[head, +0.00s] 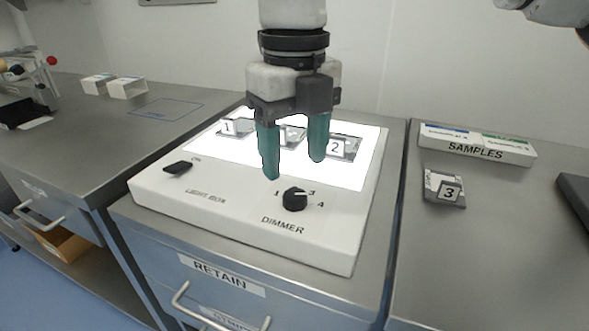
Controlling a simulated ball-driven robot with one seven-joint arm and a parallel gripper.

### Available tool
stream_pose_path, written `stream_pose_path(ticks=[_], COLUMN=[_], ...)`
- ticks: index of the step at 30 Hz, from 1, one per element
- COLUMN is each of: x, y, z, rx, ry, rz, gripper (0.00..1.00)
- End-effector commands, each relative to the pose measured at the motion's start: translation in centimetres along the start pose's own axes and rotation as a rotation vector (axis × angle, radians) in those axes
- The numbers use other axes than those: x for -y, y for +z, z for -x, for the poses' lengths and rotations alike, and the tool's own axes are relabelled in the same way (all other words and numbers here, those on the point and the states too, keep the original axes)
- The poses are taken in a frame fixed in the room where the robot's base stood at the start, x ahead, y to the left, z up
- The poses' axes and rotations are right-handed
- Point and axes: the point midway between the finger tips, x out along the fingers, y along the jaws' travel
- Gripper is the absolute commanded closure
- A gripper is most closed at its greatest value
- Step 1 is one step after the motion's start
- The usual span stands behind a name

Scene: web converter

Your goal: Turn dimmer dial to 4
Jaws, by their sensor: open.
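The black round dimmer dial (294,200) sits on the front face of the white light box (240,222), above the printed word DIMMER. The numbers 1, 3 and 4 show around it; the 2 cannot be made out. The dial's light mark seems to point up and right, towards 3. My gripper (294,163) is open and empty, with teal fingers pointing down. It hangs above and behind the dial, in front of the lit panel, apart from the dial.
Sample pieces marked 1 (230,127) and 2 (342,148) lie on the lit panel, with another partly hidden between them. A black on switch (177,168) is at the box's left. A piece marked 3 (445,190) and a SAMPLES box (477,144) are on the right counter.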

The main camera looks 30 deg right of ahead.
Motion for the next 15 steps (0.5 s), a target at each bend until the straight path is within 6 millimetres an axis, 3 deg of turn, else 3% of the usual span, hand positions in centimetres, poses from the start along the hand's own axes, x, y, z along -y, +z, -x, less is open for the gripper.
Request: stream_pose_path(ticks=[6, 15], x=[0.1, 0.0], y=[0.0, 0.0], z=[3.8, 5.2], rx=[0.0, -0.001], ry=[-0.002, 0.0], rz=[-0.002, 0.001], gripper=[0.39, 0.39])
